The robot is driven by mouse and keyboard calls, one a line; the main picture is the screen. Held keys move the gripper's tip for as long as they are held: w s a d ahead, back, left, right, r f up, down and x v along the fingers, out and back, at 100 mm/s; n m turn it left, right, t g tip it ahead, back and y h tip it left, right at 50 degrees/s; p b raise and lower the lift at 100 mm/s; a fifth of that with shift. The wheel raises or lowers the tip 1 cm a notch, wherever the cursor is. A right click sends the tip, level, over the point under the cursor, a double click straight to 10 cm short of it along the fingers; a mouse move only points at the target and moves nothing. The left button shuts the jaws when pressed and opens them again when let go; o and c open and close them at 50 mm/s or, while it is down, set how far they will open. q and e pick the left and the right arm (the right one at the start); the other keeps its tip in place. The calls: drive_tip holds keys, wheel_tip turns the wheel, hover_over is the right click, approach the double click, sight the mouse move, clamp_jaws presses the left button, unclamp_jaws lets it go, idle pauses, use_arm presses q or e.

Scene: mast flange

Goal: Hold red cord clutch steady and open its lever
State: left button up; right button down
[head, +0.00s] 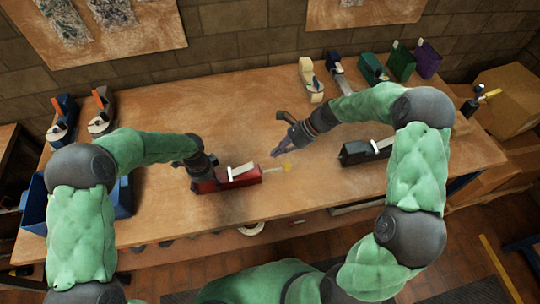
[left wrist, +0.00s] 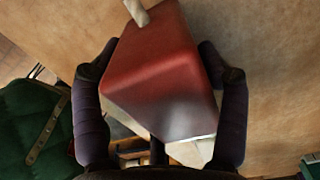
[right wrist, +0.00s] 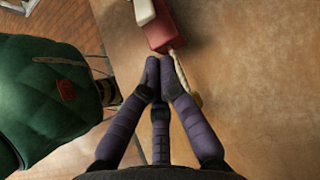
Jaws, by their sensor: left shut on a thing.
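The red cord clutch (head: 238,179) lies on the workbench, with its pale lever (head: 243,170) lying along its top. A pale cord with a yellowish end (head: 286,168) runs out to the right. My left gripper (head: 203,178) is shut on the clutch's left end; in the left wrist view its fingers (left wrist: 160,100) press on both sides of the red body (left wrist: 155,65). My right gripper (head: 279,145) is empty behind and right of the clutch. In the right wrist view its fingertips (right wrist: 159,65) are together, near the clutch's red end (right wrist: 160,35) and the cord (right wrist: 181,75).
A black clutch (head: 362,153) with a pale lever sits to the right, partly behind my right arm. Several more devices, such as a cream one (head: 311,82) and a purple one (head: 427,60), stand along the back. A blue bin (head: 36,206) is at left.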

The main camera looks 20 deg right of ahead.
sight(259, 169)
use_arm(q)
drive_tip(key=shift+s+f, duration=0.15)
use_arm(e)
drive_tip(key=x, duration=0.8)
drive_tip(key=shift+a+f, duration=0.3)
drive_tip(key=shift+r, duration=0.1)
drive_tip(key=shift+s+a+r+h, duration=0.1)
drive_tip(key=shift+a+r+h, duration=0.05)
drive_tip(key=shift+h, duration=0.25)
